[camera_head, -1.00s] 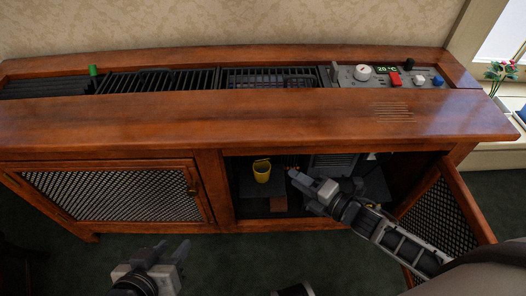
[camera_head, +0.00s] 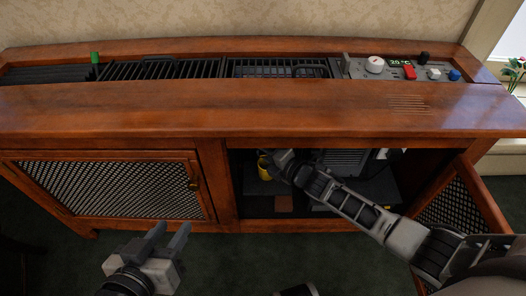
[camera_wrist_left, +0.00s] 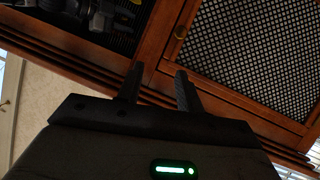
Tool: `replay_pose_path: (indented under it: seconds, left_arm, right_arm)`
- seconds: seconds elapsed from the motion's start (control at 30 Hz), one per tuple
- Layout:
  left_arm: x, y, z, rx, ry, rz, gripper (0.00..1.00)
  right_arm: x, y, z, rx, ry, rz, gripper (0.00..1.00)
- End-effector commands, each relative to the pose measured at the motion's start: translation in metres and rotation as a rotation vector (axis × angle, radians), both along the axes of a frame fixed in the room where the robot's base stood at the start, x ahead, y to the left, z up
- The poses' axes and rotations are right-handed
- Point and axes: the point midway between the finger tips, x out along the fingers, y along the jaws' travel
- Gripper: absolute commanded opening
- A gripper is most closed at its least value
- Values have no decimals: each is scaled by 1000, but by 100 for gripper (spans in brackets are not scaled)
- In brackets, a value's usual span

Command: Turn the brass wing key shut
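I cannot make out the brass wing key now; the right gripper and the cabinet's shadow cover the spot where a small brassy glint showed before. My left gripper (camera_head: 171,233) is open and empty in front of the closed mesh door. Its two parted fingers also show in the left wrist view (camera_wrist_left: 158,78).
The closed left mesh door (camera_head: 110,190) has a brass latch (camera_head: 193,180). The right mesh door (camera_head: 458,208) stands open beside my right arm. The cabinet top (camera_head: 200,115) overhangs the opening.

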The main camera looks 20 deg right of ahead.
Motion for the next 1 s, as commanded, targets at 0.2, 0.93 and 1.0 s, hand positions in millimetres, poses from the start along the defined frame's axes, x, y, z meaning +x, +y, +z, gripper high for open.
replay_pose_path:
  seconds: [0.2, 0.93, 1.0]
  left_arm:
    - [-1, -1, 0, -1, 0, -3, 36]
    - [-1, -13, 19, -150, -128, -12, 36]
    - [-1, -13, 21, -154, -128, -13, 36]
  right_arm:
    - [0, 0, 0, 0, 0, 0, 32]
    - [0, 0, 2, 275, -80, 0, 0]
    - [0, 0, 4, 280, -81, 0, 0]
